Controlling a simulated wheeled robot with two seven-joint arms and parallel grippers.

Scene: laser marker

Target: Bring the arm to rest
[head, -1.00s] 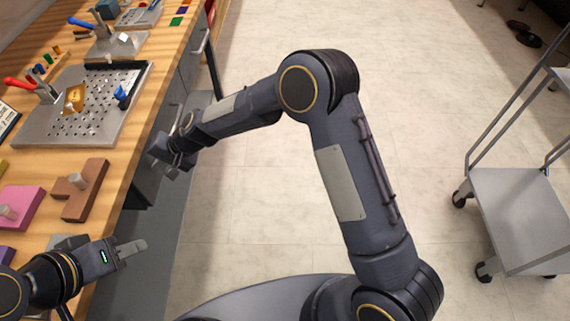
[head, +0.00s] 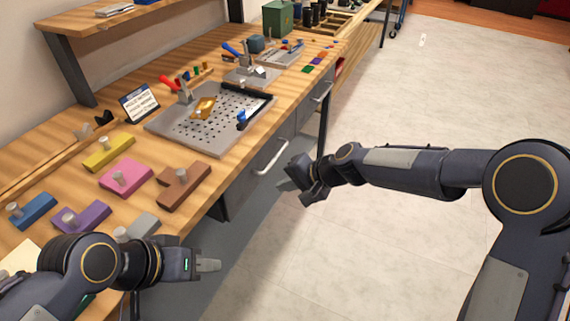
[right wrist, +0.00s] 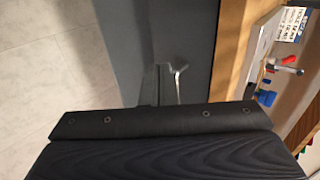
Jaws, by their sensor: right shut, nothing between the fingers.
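My right arm (head: 400,168) comes in from the right edge of the head view. Its forearm lies roughly level across the picture. My right gripper (head: 291,184) is shut and empty, over the floor beside the bench's drawer front. In the right wrist view, the dark gripper housing (right wrist: 165,135) fills the lower part. My left gripper (head: 208,265) is at the lower left in the head view, by the bench's front edge. Its fingers overlap from this angle, so I cannot tell whether they are open.
The wooden bench (head: 240,130) holds a perforated plate (head: 185,134) with a red-handled clamp. Brown (head: 183,186), pink (head: 126,177), yellow (head: 108,152), purple (head: 80,216) and blue (head: 32,210) blocks lie nearer. A drawer handle (head: 270,157) sticks out near my right gripper. The floor (head: 430,100) is clear.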

